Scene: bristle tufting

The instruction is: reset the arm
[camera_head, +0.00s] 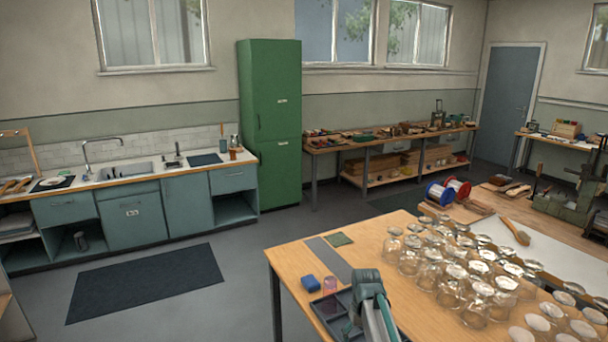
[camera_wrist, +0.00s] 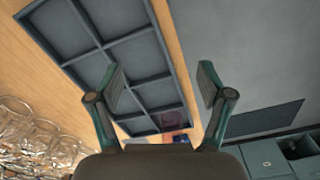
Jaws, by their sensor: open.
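My gripper (camera_wrist: 163,88) is open and empty in the wrist view, its two fingers spread apart. Below it lie a dark compartment tray (camera_wrist: 121,45) and the table's edge. In the head view my arm's end shows at the bottom, over the same dark tray (camera_head: 322,306), and hides part of it; the fingertips are hard to make out there.
Many glasses (camera_head: 450,270) crowd the wooden table (camera_head: 375,255) to the right of my arm. The floor left of the table is open, with a dark mat (camera_head: 145,282).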

